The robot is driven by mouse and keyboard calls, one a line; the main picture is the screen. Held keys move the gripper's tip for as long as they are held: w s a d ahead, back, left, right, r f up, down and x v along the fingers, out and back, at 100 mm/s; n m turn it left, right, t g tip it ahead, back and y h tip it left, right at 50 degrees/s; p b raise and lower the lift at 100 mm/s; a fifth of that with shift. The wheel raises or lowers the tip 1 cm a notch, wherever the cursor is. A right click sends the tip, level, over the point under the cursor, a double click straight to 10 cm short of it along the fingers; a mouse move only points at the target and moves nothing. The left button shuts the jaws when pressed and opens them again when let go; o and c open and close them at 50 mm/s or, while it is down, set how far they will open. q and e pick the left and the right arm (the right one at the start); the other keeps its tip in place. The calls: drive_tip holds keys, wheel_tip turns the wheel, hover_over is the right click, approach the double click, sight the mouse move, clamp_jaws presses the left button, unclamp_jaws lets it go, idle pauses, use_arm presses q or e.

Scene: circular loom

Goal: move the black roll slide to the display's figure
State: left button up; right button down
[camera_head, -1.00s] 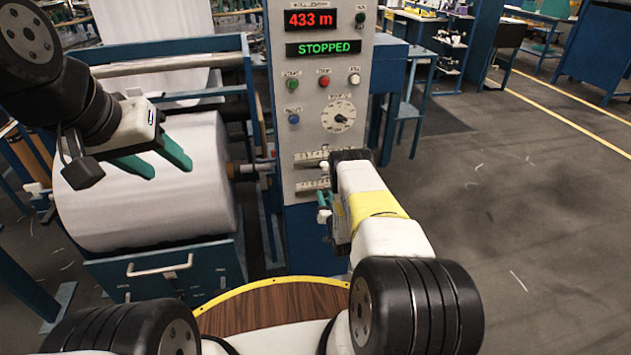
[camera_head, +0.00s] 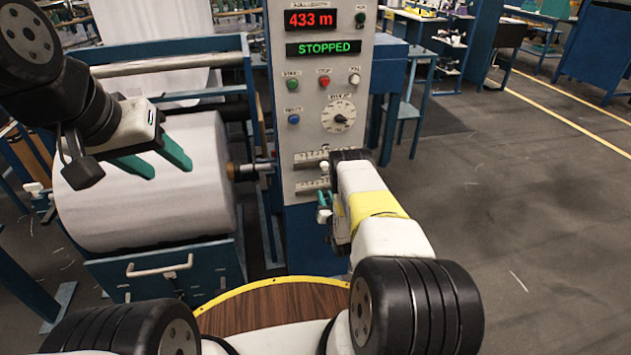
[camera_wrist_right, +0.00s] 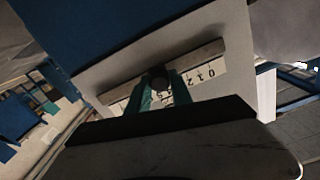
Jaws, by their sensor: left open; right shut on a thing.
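The control panel (camera_head: 309,225) stands ahead, with a red display (camera_head: 312,19) reading 433 m and a green one (camera_head: 323,48) reading STOPPED. Two slide scales sit low on the panel; the upper one (camera_head: 308,156) has a pale knob (camera_head: 324,167). My right gripper (camera_head: 324,207) is at the lower scale (camera_head: 305,186). In the right wrist view, its green fingers (camera_wrist_right: 158,90) are shut on the black slide knob (camera_wrist_right: 158,77), on a rail above printed figures including 0, 1, 2. Its exact setting is unreadable. My left gripper (camera_head: 168,163) is open and empty before the white roll.
The large white roll (camera_head: 150,190) is mounted left of the panel above a blue drawer with a handle (camera_head: 160,268). Buttons and a rotary dial (camera_head: 338,116) sit above the slides. A round wooden top (camera_head: 270,305) is in front. The floor at right is clear.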

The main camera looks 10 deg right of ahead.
idle(0.4)
drive_tip(key=shift+a, duration=1)
drive_tip(key=c, duration=1.1)
unclamp_jaws()
drive_tip(key=shift+c, duration=0.2)
drive_tip(key=shift+s, duration=0.1)
drive_tip(key=s, duration=0.7)
drive_tip(key=shift+s+d, duration=0.15)
drive_tip(key=shift+s, duration=0.2)
